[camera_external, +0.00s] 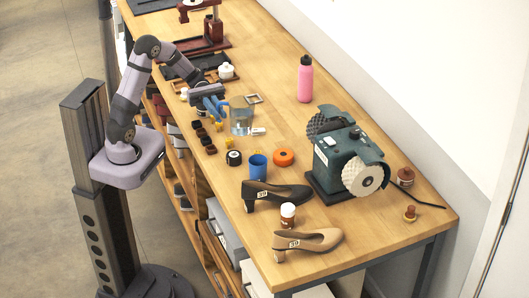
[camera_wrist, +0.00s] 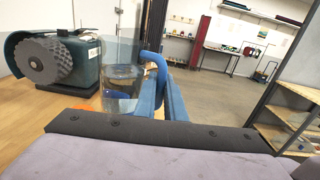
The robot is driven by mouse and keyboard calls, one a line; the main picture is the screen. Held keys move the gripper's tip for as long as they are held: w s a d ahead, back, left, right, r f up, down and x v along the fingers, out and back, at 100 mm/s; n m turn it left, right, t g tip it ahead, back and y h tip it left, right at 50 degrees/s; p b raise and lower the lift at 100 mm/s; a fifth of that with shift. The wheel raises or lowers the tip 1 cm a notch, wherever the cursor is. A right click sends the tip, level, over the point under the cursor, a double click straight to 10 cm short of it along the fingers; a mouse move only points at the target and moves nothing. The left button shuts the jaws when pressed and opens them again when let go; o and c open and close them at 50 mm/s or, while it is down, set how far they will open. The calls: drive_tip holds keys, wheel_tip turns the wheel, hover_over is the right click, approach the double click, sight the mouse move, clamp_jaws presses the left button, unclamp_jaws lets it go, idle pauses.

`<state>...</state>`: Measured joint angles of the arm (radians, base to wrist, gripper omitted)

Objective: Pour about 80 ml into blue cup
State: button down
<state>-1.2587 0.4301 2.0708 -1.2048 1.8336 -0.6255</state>
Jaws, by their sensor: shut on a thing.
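A clear jug (camera_external: 241,118) with a blue handle stands near the middle of the workbench and looks upright. In the wrist view the clear jug (camera_wrist: 121,75) holds clear liquid in its lower part. My gripper (camera_external: 213,103) is shut on the jug's handle, on the jug's left side; its blue fingers also show in the wrist view (camera_wrist: 172,98). I cannot tell whether the jug's base touches the bench. The blue cup (camera_external: 258,167) stands upright and apart, nearer the front of the bench. Its inside level cannot be seen.
An orange roll (camera_external: 284,157) and a black-and-white tape roll (camera_external: 234,158) flank the cup. A black shoe (camera_external: 275,195) lies just in front of it. A green grinder (camera_external: 345,155) stands right. A pink bottle (camera_external: 305,79) is at the back. Small dark blocks (camera_external: 204,138) lie left of the jug.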

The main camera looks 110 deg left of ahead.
drive_tip(key=s+d+r+m+g+h+p, duration=0.1)
drive_tip(key=s+d+r+p, duration=0.15)
drive_tip(key=s+d, duration=0.45)
wheel_tip(320, 180, down, 14)
drive_tip(key=w+d, duration=0.1)
drive_tip(key=w, duration=0.1)
drive_tip(key=shift+d+r+b, duration=0.2)
drive_tip(key=shift+d+b, duration=0.15)
drive_tip(key=shift+b, duration=0.1)
drive_tip(key=shift+r, duration=0.15)
drive_tip(key=w+r+n+g+y+p, duration=0.2)
drive_tip(key=w+r+n+g+p, duration=0.2)
drive_tip(key=p, duration=0.8)
drive_tip(key=shift+w+a+r+n+g, duration=0.35)
drive_tip(key=shift+w+r+n, duration=0.45)
drive_tip(key=shift+w+r, duration=0.65)
drive_tip(key=shift+w+r+p, duration=0.1)
drive_tip(key=shift+r+p, duration=0.3)
drive_tip(key=shift+r, duration=0.05)
